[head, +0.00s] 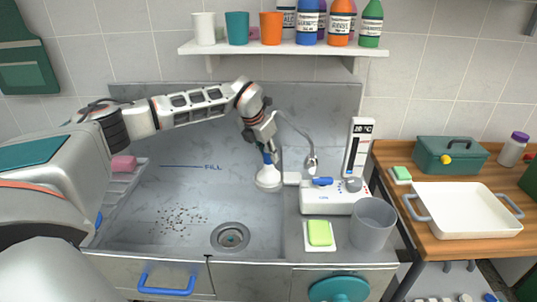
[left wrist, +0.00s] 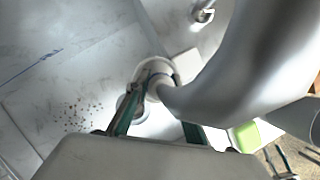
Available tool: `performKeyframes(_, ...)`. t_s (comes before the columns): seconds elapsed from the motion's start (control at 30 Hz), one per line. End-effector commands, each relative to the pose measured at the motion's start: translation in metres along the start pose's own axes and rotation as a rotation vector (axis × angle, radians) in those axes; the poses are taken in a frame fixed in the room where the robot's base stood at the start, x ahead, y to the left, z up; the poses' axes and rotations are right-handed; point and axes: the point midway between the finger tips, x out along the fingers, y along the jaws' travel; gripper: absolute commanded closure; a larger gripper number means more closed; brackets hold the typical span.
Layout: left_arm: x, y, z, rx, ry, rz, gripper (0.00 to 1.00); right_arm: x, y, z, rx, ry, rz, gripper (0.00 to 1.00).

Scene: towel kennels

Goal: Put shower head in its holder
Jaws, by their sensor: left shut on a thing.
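The shower head (head: 268,179) has a white bell-shaped head and a blue neck, and hangs head-down over the right part of the grey sink. My left gripper (head: 268,150) is shut on its handle from above. In the left wrist view the green fingers of my left gripper (left wrist: 155,120) flank the shower head, largely hidden by a big silver curve, seemingly the hose. A grey hose (head: 296,127) arcs right toward a metal fitting (head: 312,163). A white bracket (head: 291,178), possibly the holder, juts left from the white control unit (head: 326,200), close beside the head. My right gripper is out of view.
A grey cup (head: 372,223) and a yellow-green soap on a white dish (head: 319,234) stand near the control unit. Dark specks (head: 180,220) lie in the sink, left of the drain (head: 230,236). A shelf (head: 285,49) with cups and bottles hangs above.

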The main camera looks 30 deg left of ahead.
Motion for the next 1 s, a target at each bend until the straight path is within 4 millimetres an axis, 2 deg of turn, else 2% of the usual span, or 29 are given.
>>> performKeyframes(0.1,-0.001,0.000,0.001,0.000,-0.002,0.000,1.00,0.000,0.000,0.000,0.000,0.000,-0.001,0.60)
performKeyframes(0.13,-0.001,0.000,0.001,0.000,-0.002,0.000,0.70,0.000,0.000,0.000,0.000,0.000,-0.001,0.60)
performKeyframes(0.2,-0.001,0.000,0.001,0.000,-0.002,0.000,0.58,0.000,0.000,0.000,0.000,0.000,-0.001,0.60)
performKeyframes(0.5,0.000,0.000,-0.001,0.000,0.002,0.000,0.58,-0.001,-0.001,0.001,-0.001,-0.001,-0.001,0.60)
performKeyframes(0.63,-0.007,0.000,0.000,0.000,-0.001,0.000,0.58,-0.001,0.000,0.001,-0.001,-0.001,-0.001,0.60)
performKeyframes(0.77,-0.027,0.001,0.001,0.000,-0.004,0.000,0.58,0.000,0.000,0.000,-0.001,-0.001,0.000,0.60)
performKeyframes(1.0,-0.076,0.001,0.001,0.000,-0.004,0.000,0.58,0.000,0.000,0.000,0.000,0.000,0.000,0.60)
